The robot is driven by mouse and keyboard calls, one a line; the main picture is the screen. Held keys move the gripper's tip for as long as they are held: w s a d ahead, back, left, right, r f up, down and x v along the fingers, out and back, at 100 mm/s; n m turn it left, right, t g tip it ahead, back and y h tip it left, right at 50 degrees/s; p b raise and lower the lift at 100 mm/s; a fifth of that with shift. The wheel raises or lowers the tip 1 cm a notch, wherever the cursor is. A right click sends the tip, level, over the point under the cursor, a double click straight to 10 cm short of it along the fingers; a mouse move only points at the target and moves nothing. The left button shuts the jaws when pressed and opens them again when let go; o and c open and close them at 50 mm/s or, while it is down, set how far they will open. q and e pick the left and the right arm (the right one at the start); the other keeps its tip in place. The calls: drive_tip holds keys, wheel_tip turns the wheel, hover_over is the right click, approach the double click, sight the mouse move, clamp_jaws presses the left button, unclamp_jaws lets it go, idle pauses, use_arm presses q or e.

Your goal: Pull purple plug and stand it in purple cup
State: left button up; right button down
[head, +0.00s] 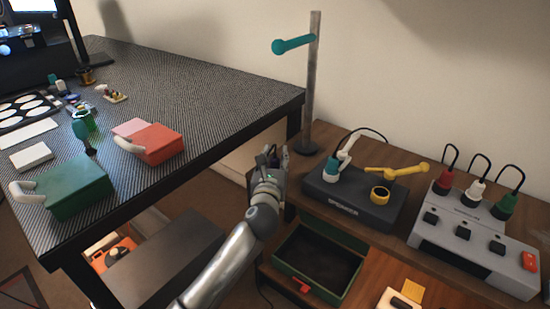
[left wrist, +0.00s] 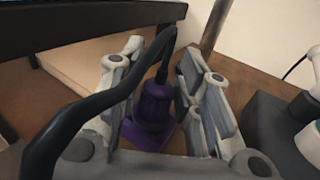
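The purple plug (left wrist: 156,103) stands upright with a black cable (left wrist: 95,98) rising from its top and looping toward the camera. Its lower part widens into a purple base (left wrist: 146,136); I cannot tell if that is a separate piece. My left gripper (head: 273,154) is at the left end of the wooden bench. In the left wrist view its fingers (left wrist: 163,75) are apart, one on each side of the plug, and I see no clear grip on it. In the head view my gripper hides the plug. I cannot make out a purple cup. My right gripper is not in view.
A lamp-like post (head: 311,90) rises just behind my left gripper. A dark station (head: 345,208) with white and yellow arms stands to the right. A grey box (head: 470,247) has red, white and green plugs. The dark table (head: 205,150) is left.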

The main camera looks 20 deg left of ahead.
use_arm(q)
drive_tip(key=shift+o, duration=0.9)
